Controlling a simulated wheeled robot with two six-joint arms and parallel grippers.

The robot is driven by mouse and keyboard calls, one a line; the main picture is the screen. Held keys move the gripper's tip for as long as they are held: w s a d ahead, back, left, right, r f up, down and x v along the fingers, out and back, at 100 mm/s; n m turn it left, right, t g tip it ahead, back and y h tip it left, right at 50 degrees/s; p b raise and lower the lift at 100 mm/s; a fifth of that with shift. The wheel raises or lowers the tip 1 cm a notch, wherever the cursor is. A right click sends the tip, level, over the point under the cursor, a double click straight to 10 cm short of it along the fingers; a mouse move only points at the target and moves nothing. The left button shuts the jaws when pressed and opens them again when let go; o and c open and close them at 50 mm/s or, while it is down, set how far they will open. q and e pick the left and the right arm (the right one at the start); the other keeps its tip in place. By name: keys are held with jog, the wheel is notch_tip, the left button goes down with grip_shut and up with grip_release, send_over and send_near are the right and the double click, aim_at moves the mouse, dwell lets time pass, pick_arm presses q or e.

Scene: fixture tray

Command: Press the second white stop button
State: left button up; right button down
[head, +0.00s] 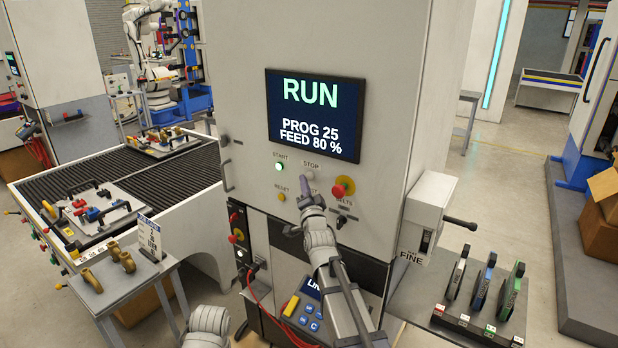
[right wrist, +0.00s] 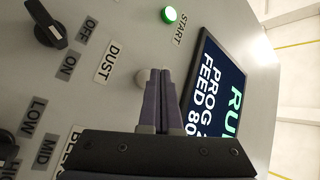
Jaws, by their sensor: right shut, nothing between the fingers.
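The white stop button (head: 308,175) is on the machine's front panel, under the STOP label and below the screen. In the right wrist view the white button (right wrist: 141,78) shows right beside my fingertips, partly hidden by one finger. My right gripper (head: 304,182) is shut and empty, its fingers pointing at the panel by the button. The shut fingers also fill the middle of the right wrist view (right wrist: 161,72). I cannot tell whether the tips touch the button or panel. My left gripper is out of view.
A lit green START button (head: 279,167) is left of the stop button, a yellow RESET button (head: 281,196) lower left, and a red knob on yellow (head: 343,187) to the right. The RUN screen (head: 315,114) is above. A black rotary switch (right wrist: 45,25) is near the DUST label.

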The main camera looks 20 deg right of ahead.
jog(key=shift+w+d, duration=0.1)
dwell(0.7)
jog(key=shift+w+d, duration=0.2)
jog(key=shift+d, duration=0.1)
jog(key=shift+w+d, duration=0.25)
jog(key=shift+d, duration=0.1)
dwell(0.9)
jog(key=shift+a, duration=0.1)
jog(key=shift+s+a, duration=0.55)
jog(key=shift+a, duration=0.05)
jog(key=shift+s+a, duration=0.8)
jog(key=shift+a, duration=0.2)
jog(key=shift+s+a, duration=0.75)
jog(key=shift+a, duration=0.25)
